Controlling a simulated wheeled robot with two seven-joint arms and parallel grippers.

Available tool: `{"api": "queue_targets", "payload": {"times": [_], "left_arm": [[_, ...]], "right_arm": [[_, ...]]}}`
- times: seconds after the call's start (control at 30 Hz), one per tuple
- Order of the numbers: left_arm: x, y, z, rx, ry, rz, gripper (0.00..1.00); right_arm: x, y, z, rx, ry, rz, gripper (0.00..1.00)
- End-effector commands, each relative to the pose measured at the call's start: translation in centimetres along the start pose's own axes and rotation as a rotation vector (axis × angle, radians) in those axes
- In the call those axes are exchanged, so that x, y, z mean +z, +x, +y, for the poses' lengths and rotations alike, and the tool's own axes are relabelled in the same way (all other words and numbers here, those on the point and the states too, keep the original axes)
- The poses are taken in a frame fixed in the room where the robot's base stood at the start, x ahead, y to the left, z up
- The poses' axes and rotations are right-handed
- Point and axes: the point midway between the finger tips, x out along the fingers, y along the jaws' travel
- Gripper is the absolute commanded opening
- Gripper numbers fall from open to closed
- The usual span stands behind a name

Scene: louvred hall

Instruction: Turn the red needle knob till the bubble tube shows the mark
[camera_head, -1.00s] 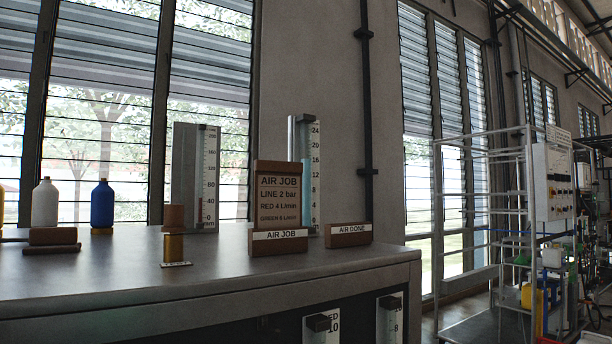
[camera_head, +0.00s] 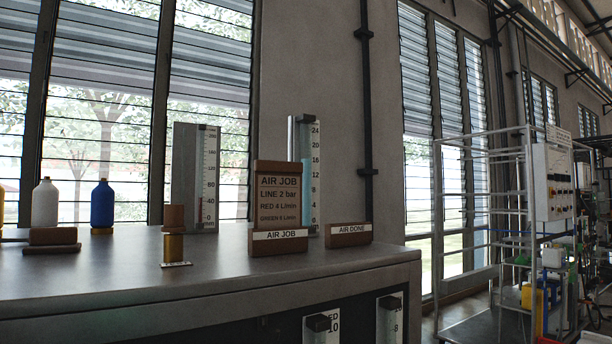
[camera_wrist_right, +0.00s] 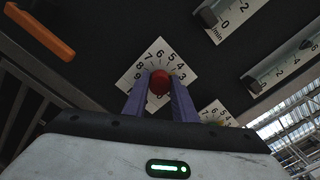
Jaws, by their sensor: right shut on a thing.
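The red knob (camera_wrist_right: 160,81) is in the middle of the right wrist view, in front of a white number card (camera_wrist_right: 134,78) with figures from about 3 to 9. My right gripper (camera_wrist_right: 159,88) is shut on the knob, one purple finger on each side. The needle's exact reading is hard to make out. Part of a L/min tube scale (camera_wrist_right: 228,14) shows at the upper right, with 0 and 2. My left gripper is not in view.
An AIR JOB board (camera_head: 278,205) reads LINE 2 bar, RED 4 L/min, GREEN 6 L/min. An AIR DONE block (camera_head: 348,235) stands to its right. A second tube scale (camera_wrist_right: 285,68) and second number card (camera_wrist_right: 216,112) are close right of my gripper; an orange bar (camera_wrist_right: 40,31) is upper left.

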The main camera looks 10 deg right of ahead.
Motion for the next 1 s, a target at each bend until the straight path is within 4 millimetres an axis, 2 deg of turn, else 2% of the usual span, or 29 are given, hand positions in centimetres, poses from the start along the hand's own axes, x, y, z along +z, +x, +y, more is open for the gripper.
{"api": "queue_targets", "payload": {"times": [0.37,0.4,0.5,0.77,0.87,1.0], "left_arm": [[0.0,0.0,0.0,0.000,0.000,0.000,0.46],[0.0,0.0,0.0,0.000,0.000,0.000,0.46],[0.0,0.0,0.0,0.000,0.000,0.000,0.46],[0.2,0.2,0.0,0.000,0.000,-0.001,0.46],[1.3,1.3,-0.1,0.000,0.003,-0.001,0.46],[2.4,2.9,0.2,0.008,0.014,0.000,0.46]], "right_arm": [[-0.1,0.0,0.0,0.001,0.000,0.002,0.00],[-0.1,0.0,0.0,0.001,0.000,0.002,0.26],[-0.1,0.0,0.0,0.001,0.000,0.002,0.43],[-0.1,-0.2,0.2,0.001,0.016,0.000,0.44],[-0.4,-1.8,0.9,0.002,0.139,-0.006,0.44],[-0.6,-5.9,1.1,0.001,0.411,-0.011,0.44]]}}
